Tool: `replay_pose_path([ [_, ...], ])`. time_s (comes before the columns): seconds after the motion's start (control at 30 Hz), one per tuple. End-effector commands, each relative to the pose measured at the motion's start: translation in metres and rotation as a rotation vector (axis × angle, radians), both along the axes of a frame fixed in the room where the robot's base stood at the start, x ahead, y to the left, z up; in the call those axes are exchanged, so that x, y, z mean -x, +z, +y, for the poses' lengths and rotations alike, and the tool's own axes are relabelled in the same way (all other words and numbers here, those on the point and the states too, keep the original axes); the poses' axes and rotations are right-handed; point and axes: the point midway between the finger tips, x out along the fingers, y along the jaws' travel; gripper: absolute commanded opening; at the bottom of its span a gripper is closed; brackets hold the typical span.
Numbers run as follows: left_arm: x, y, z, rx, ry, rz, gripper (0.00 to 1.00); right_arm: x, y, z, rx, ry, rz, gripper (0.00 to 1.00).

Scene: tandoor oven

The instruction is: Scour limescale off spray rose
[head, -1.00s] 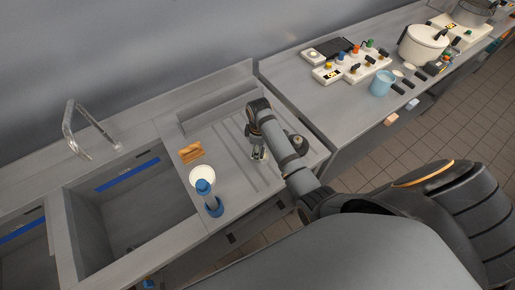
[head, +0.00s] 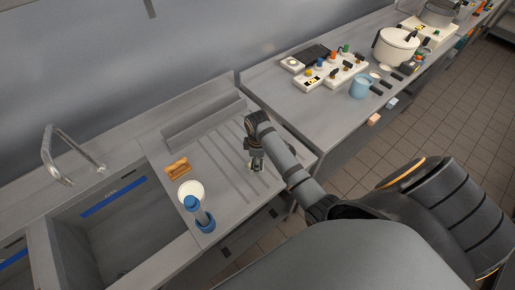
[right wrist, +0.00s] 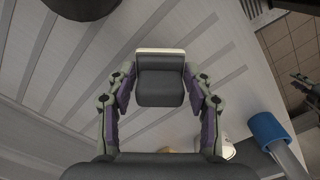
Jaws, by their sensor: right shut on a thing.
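In the wrist view my right gripper (right wrist: 160,85) is shut on a dark grey block (right wrist: 160,88) with a pale edge, perhaps a scouring pad. My left gripper is out of view.
A tan wooden block or brush (head: 178,167) lies behind the rose. The sink basin (head: 125,235) with its tap (head: 50,160) is at left. A counter at right bears switch boxes (head: 325,75), a blue mug (head: 360,88) and a white pot (head: 395,48). The ribbed drainboard is mostly clear.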

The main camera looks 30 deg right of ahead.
Motion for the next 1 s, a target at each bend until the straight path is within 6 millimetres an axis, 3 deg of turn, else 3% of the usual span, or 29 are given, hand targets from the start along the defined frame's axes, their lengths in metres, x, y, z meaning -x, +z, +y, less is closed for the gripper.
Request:
replay_pose_path([
  [0.47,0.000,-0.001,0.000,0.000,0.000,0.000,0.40,-0.028,0.002,0.037,-0.002,0.000,-0.002,0.14],
  [1.0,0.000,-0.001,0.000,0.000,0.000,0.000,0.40,-0.030,0.000,0.039,-0.001,0.000,-0.001,0.14],
])
